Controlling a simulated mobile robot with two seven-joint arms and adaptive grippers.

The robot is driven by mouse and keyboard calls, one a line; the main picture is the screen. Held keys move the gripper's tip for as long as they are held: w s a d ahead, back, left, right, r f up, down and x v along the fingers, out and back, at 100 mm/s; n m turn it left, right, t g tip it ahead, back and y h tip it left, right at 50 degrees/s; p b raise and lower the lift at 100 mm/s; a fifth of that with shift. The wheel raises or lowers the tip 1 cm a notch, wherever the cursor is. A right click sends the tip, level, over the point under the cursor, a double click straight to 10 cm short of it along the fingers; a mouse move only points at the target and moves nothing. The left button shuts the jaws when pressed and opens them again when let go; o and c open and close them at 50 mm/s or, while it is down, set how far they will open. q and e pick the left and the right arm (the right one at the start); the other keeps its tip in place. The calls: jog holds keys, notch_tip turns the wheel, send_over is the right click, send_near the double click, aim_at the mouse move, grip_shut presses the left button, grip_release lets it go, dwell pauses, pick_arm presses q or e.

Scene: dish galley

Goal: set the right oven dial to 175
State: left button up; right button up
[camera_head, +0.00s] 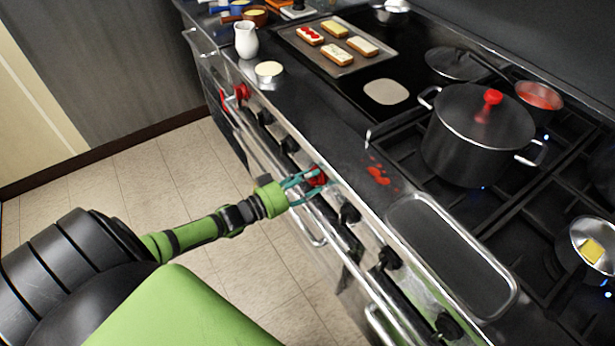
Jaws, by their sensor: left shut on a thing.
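The stove front runs diagonally through the head view, with several black knobs and two red dials along it. The right oven dial (318,177) is red and sits in the middle of the front panel. My left gripper (307,183), with teal fingers, reaches it from the left and is shut on it. The fingers cover part of the dial, and its numbers and setting cannot be read. The other red dial (240,93) is farther up the panel, with nothing touching it. My right gripper is not in view.
A metal handle rail (337,233) runs along the oven front near my left gripper. On top are a large black pot (477,135), an empty tray (452,255), a tray of toasts (303,36) and a white jug (246,41). Open tiled floor (130,175) lies left.

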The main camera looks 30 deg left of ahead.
pick_arm(q)
jog(key=shift+r+n, duration=0.1)
jog(key=shift+n, duration=0.4)
jog(key=o, duration=1.2)
jog(key=shift+w+d, duration=0.1)
jog(key=shift+s+a, duration=0.25)
jog(key=shift+s, duration=0.2)
jog(key=v, duration=1.1)
